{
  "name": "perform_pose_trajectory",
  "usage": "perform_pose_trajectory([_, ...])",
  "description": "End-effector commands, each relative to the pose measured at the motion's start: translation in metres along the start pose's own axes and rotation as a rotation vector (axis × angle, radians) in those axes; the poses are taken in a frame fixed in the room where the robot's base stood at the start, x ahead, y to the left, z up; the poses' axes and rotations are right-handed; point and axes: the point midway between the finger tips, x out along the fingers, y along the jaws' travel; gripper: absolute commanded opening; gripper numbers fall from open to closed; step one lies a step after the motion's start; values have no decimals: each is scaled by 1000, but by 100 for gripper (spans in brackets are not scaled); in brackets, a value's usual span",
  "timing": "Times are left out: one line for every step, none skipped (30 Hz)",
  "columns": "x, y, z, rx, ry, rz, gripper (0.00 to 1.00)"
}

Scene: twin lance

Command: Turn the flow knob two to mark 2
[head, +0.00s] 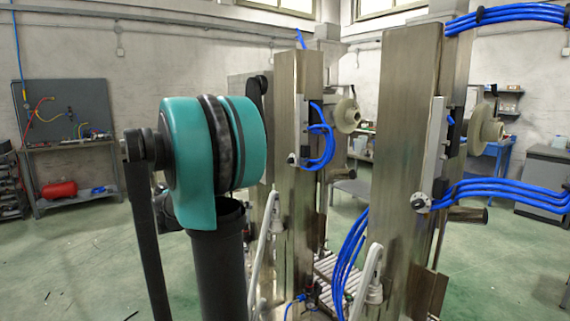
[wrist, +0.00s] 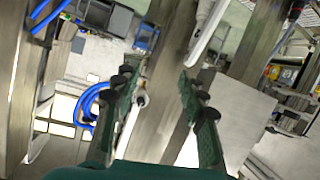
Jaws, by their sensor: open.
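Two tall steel columns stand ahead in the head view, the left column (head: 287,190) and the right column (head: 400,130). Each bears an upright pale flow tube with a small round knob at its foot, the left knob (head: 292,159) and the right knob (head: 421,203). I cannot tell which is knob two, and the marks are too small to read. My gripper (wrist: 157,82) is open in the wrist view, its two green-padded fingers apart. The head view does not show my gripper.
Blue hoses (head: 500,192) loop from the columns. Crank handles (head: 467,215) and cream round wheels (head: 347,116) stick out on their right sides. White levers (head: 369,275) rise low in front. A workbench (head: 72,160) stands far left, with open green floor before it.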

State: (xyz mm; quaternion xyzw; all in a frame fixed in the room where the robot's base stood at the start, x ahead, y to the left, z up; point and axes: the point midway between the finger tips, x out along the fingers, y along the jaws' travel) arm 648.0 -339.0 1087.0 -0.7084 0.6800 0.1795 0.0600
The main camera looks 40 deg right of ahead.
Motion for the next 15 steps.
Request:
perform_pose_trajectory([6, -5, -29, 77, 74, 41, 42])
perform_pose_trajectory([7, -7, -44, 122, 118, 59, 42])
perform_pose_trajectory([8, -9, -62, 175, 171, 76, 42])
perform_pose_trajectory([9, -11, -73, 209, 206, 87, 42])
perform_pose_trajectory([9, -12, -83, 240, 237, 96, 42])
perform_pose_trajectory([9, -13, -93, 274, 272, 103, 42])
perform_pose_trajectory([9, -14, -100, 294, 294, 107, 42])
perform_pose_trajectory([9, -14, -105, 310, 310, 109, 42])
perform_pose_trajectory([9, -15, -110, 327, 327, 112, 42])
perform_pose_trajectory([10, -15, -113, 334, 336, 113, 42])
perform_pose_trajectory([11, -15, -115, 340, 342, 114, 42])
perform_pose_trajectory([13, -14, -117, 344, 346, 114, 42])
perform_pose_trajectory([16, -14, -118, 345, 347, 115, 42])
perform_pose_trajectory([19, -13, -119, 346, 347, 116, 42])
perform_pose_trajectory([24, -12, -121, 345, 346, 116, 42])
